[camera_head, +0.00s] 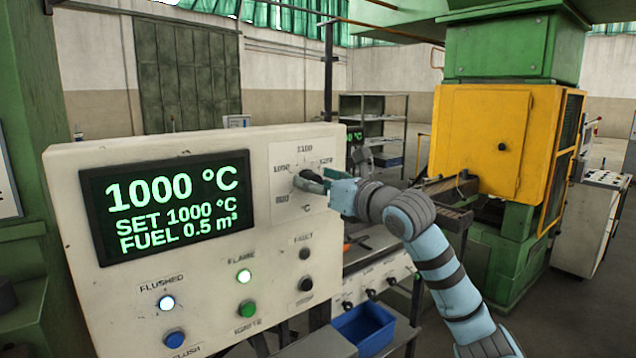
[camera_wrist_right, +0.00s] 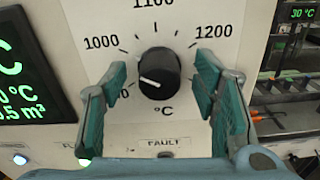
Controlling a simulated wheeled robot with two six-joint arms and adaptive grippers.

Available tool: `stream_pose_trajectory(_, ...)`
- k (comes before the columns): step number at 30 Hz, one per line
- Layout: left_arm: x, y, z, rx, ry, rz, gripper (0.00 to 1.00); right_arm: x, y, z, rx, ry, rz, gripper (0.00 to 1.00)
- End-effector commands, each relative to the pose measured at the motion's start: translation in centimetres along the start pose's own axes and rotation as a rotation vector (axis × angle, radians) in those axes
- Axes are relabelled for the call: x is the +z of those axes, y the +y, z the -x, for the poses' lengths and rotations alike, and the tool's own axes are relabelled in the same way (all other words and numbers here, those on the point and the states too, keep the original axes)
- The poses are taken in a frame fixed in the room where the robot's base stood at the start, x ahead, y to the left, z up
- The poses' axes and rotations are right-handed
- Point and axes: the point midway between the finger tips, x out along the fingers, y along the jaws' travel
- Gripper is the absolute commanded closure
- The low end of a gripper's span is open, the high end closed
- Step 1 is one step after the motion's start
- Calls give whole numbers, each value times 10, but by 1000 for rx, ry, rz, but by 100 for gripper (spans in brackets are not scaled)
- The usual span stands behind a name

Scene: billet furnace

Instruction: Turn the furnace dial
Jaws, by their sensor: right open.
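The furnace dial (camera_wrist_right: 158,73) is a round black knob with a white pointer line on the panel's light scale plate. The line points roughly left, below the 1000 mark; the lower left number is partly hidden by a finger. My right gripper (camera_wrist_right: 162,69) is open, with one teal finger on each side of the knob and visible gaps between. In the head view, my right gripper (camera_head: 318,180) is at the scale plate and partly hides the dial. The display (camera_head: 168,203) reads 1000 °C, SET 1000 °C, FUEL 0.5 m³. My left gripper is not in view.
Below the display are a blue button (camera_head: 175,339), a green button (camera_head: 247,309) and lit flushed (camera_head: 166,302) and flame (camera_head: 244,276) lamps. A yellow machine (camera_head: 490,130) stands behind at the right. A blue bin (camera_head: 363,328) sits low beside the panel.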

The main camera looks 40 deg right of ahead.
Motion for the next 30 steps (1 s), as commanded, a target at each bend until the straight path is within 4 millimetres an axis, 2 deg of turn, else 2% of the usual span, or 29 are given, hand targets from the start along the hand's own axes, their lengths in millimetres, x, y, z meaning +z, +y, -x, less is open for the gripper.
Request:
stream_pose_trajectory(5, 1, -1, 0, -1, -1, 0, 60, 5, 0, 0, 0, -2, -2, 45)
stream_pose_trajectory(8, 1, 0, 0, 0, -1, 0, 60, 24, 2, 0, 2, -6, -4, 45)
stream_pose_trajectory(15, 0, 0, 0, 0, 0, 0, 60, 82, 8, 0, 4, -4, -5, 45)
stream_pose_trajectory(18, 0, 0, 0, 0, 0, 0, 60, 96, 9, 0, 1, -3, -3, 45)
stream_pose_trajectory(30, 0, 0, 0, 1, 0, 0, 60, 99, 9, -1, 0, 1, 0, 45)
